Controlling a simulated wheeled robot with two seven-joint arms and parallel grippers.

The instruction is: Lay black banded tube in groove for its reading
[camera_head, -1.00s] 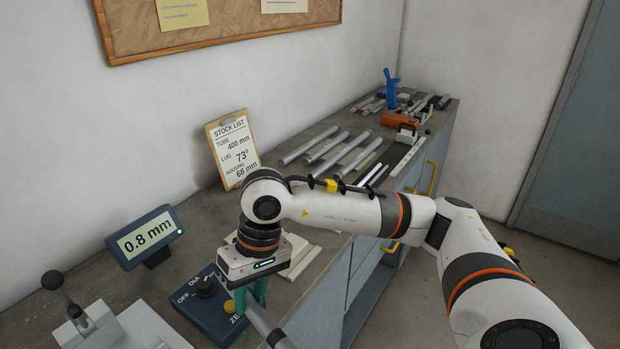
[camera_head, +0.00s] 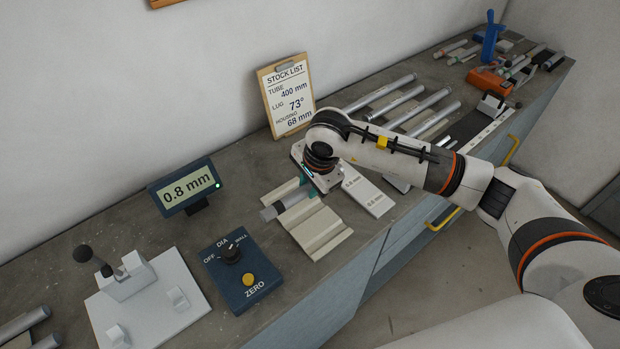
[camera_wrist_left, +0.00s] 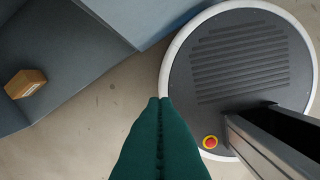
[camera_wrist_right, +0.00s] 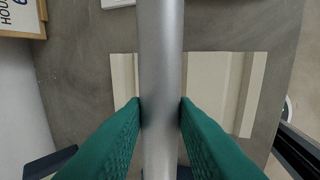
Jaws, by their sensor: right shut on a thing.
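My right gripper (camera_wrist_right: 160,112) is shut on a plain grey tube (camera_wrist_right: 160,50). In the head view the tube's near end (camera_head: 268,214) sticks out to the left of the gripper. No black band shows on its visible part. The beige grooved block (camera_head: 322,232) lies beneath; in the right wrist view the tube runs parallel to the block's ridges (camera_wrist_right: 250,95), over its middle. I cannot tell whether it touches the groove. My left gripper (camera_wrist_left: 160,102) is shut and empty, over the floor and my base, outside the head view.
A display (camera_head: 185,187) reads 0.8 mm beside a blue dial box (camera_head: 240,275) with a ZERO button. A white lever fixture (camera_head: 150,300) stands front left. Pale plates marked 0.8 mm (camera_head: 368,195) lie right of the block. Several tubes (camera_head: 420,108) lie behind, near the stock list (camera_head: 287,97).

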